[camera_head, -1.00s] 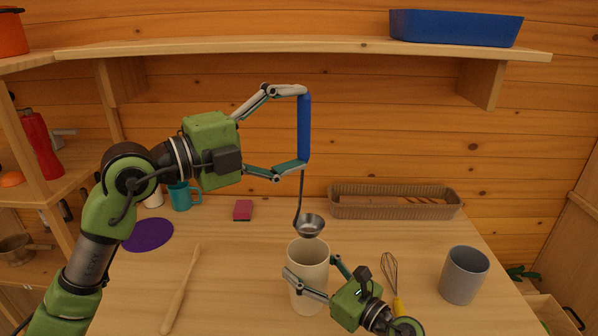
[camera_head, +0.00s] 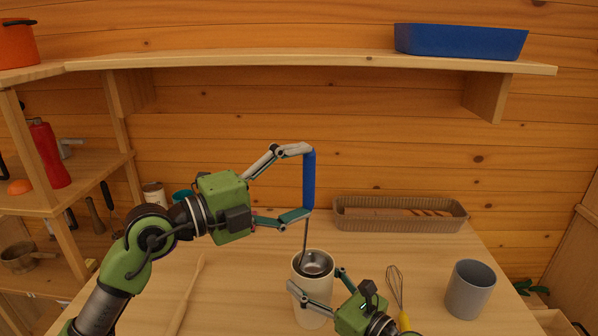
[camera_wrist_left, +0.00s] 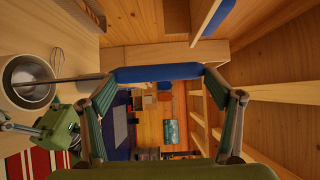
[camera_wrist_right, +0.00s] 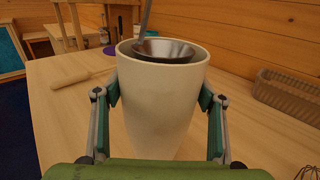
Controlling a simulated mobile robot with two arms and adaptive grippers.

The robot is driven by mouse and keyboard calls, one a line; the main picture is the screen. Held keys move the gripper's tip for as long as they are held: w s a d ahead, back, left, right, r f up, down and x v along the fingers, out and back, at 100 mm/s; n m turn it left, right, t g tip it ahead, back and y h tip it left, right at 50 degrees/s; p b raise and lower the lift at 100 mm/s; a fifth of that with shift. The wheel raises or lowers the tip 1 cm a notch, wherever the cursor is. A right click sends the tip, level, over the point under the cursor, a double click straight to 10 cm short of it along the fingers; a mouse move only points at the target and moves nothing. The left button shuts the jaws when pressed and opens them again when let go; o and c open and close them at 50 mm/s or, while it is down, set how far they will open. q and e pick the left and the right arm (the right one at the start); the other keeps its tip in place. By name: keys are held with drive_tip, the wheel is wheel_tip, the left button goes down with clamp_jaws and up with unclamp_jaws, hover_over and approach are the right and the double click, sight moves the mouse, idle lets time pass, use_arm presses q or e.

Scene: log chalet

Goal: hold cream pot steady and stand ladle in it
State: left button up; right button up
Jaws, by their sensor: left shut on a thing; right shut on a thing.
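The cream pot (camera_head: 313,312) stands upright on the table; it fills the right wrist view (camera_wrist_right: 165,110). My right gripper (camera_head: 318,291) is shut on the pot, one finger on each side. My left gripper (camera_head: 309,182) is shut on the blue handle (camera_head: 309,180) of the ladle and holds it upright above the pot. The ladle's metal bowl (camera_head: 314,263) is at the pot's mouth, inside the rim in the right wrist view (camera_wrist_right: 165,50). The left wrist view also shows the bowl within the pot's opening (camera_wrist_left: 30,82). The bowl's underside is hidden.
A grey cup (camera_head: 469,289) and a whisk (camera_head: 397,290) stand and lie to the right. A brown basket (camera_head: 400,224) is at the back. A wooden utensil (camera_head: 188,295) lies left. A shelf (camera_head: 300,62) with a blue tray (camera_head: 460,42) hangs above.

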use_arm(q)
drive_tip(key=shift+f, duration=1.95)
drive_tip(key=shift+f, duration=0.15)
drive_tip(key=shift+f, duration=2.4)
drive_tip(key=o, duration=1.1)
drive_tip(key=shift+s, duration=0.1)
approach(306, 201)
drive_tip(key=s+a+f, duration=0.2)
drive_tip(key=a+f, duration=0.1)
drive_tip(key=f, duration=0.2)
